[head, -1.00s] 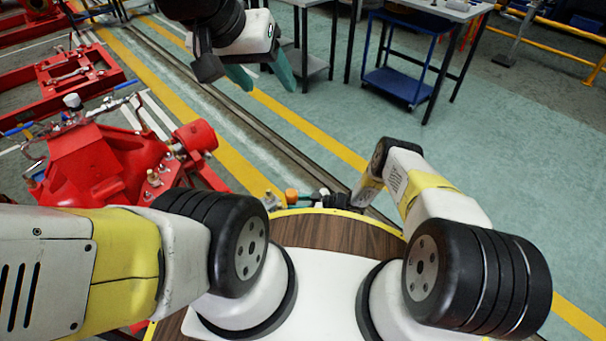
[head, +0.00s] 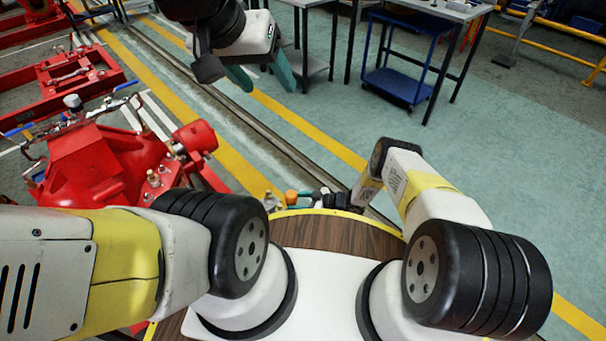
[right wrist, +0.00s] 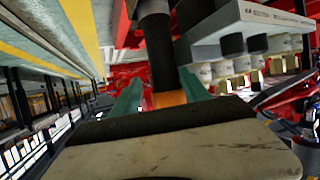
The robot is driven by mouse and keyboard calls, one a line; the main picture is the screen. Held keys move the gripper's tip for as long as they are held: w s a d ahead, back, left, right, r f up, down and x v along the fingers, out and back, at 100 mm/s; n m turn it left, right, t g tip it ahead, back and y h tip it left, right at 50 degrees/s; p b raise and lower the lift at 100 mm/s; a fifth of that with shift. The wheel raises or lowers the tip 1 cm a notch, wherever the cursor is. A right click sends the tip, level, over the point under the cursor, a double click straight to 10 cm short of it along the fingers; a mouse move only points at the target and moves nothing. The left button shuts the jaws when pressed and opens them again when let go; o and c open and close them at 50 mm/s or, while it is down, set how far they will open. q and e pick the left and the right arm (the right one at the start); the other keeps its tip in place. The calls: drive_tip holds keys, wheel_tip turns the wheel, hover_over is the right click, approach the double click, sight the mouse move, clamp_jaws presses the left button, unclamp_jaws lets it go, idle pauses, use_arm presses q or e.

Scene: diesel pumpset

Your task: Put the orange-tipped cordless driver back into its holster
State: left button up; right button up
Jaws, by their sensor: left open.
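My right gripper (right wrist: 160,92) has its two teal fingers either side of a dark cylinder with an orange band, which looks like the driver (right wrist: 168,98). A narrow gap seems to show at the left finger; whether the fingers press on it is unclear. In the head view the orange part (head: 291,196) shows small just beyond the round wooden top, at the fingers of my right gripper (head: 305,196). My left gripper (head: 262,76) is open and empty over the floor at the top. I cannot make out the holster in either view.
A red pump casing (head: 95,165) stands at the left, with red frames behind it. A grey block (right wrist: 245,28) with several pale, black-topped fittings is close right of the cylinder. A blue trolley (head: 395,84) and tables stand at the back. Floor at the right is clear.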

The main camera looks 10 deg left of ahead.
drive_tip(key=shift+s+d+f, duration=0.1)
drive_tip(key=shift+s+f, duration=0.85)
drive_tip(key=shift+s, duration=0.1)
drive_tip(key=shift+d+r, duration=0.1)
drive_tip(key=shift+d, duration=0.1)
drive_tip(key=d+r, duration=0.4)
drive_tip(key=d, duration=0.2)
drive_tip(key=shift+w+d+r, duration=0.2)
drive_tip(key=shift+w+r, duration=0.1)
drive_tip(key=shift+w, duration=0.05)
drive_tip(key=shift+w+r, duration=0.1)
drive_tip(key=shift+w, duration=0.05)
